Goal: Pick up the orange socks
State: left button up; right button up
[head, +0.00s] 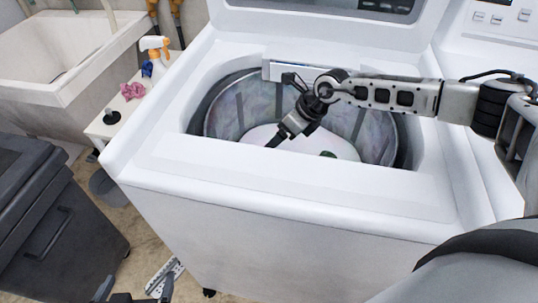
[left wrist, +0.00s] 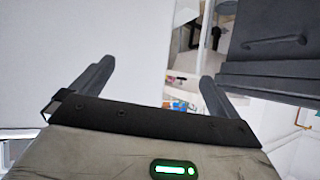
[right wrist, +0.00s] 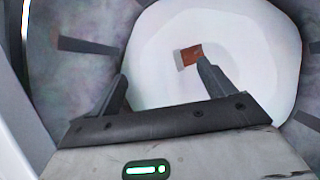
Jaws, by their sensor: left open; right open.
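A small orange-red piece of cloth with a pale grey part, which looks like the orange socks (right wrist: 193,53), lies on the white drum bottom in the right wrist view. It shows just beyond the tip of the right-hand finger. I cannot tell whether they touch. My right gripper (right wrist: 162,72) is open and empty inside the washer drum. In the head view my right arm reaches in from the right, and the orange cloth cannot be made out. My left gripper (head: 137,287) is open and empty, low in front of the washer; its fingers also show in the left wrist view (left wrist: 157,72).
The white washer (head: 250,215) has its lid up, and its rim surrounds the drum (head: 225,110). A dark bin (head: 50,215) stands left. A side shelf (head: 100,128) holds a spray bottle (head: 155,48) and pink cloth (head: 132,90). A sink (head: 70,50) is behind.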

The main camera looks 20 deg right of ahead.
jog(key=w+f, duration=0.1)
jog(key=f, duration=0.3)
jog(key=w+d+f+h+b, duration=0.1)
jog(key=f, duration=0.3)
jog(key=w+d+f+n+h, duration=0.1)
jog(key=f, duration=0.3)
jog(key=shift+b, duration=0.4)
jog(key=shift+w+a+f, duration=0.1)
jog(key=shift+w+f, duration=0.1)
jog(key=shift+f, duration=0.25)
jog(key=x, duration=0.1)
jog(key=b+x, duration=0.1)
jog(key=x, duration=0.1)
jog(key=b+x, duration=0.1)
jog(key=shift+s+f, duration=0.35)
jog(key=shift+w+f, duration=0.1)
jog(key=shift+f, duration=0.15)
jog(key=c, duration=0.9)
pick_arm(q)
jog(key=f, duration=0.1)
jog(key=f+n, duration=0.1)
jog(key=d, duration=0.1)
jog(key=shift+s+d+f+n+g, duration=0.1)
jog(key=shift+s+f+n+g, duration=0.2)
jog(key=shift+f, duration=0.1)
pick_arm(e)
jog(key=shift+c, duration=1.2)
